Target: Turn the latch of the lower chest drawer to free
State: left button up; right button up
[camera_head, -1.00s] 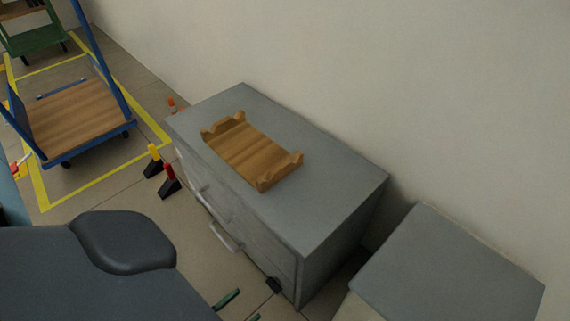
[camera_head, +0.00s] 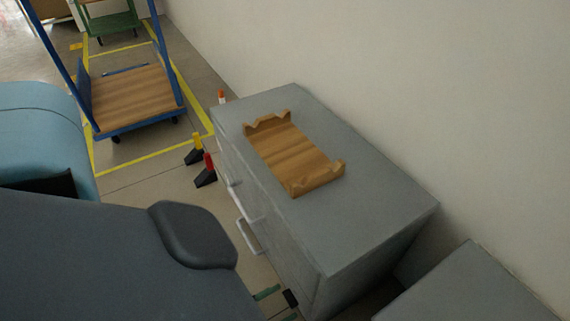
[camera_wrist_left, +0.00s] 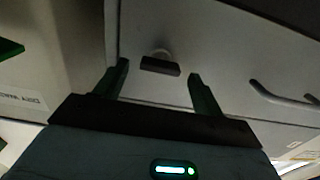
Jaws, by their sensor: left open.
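The grey chest (camera_head: 365,225) stands against the wall, its drawer front facing lower left. The latch (camera_head: 290,298) is a small black bar low on the front; in the left wrist view the latch (camera_wrist_left: 160,66) sits on a pale round base, its bar nearly level across the picture. My left gripper (camera_head: 277,305) shows only its green fingertips past my dark arm. In the left wrist view my left gripper (camera_wrist_left: 158,72) is open, one finger on each side of the latch with gaps; I cannot tell whether the tips reach its depth. My right gripper is not in view.
A wooden cradle (camera_head: 293,155) lies on the chest top. The lower drawer's handle (camera_head: 247,237) sticks out beside the latch, and a handle (camera_wrist_left: 283,97) shows in the wrist view. Red (camera_head: 207,168) and yellow (camera_head: 196,148) posts and a blue trolley (camera_head: 135,98) stand beyond.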

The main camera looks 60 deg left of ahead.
pick_arm(q)
jog(key=shift+w+d, duration=0.1)
jog(key=shift+w, duration=0.85)
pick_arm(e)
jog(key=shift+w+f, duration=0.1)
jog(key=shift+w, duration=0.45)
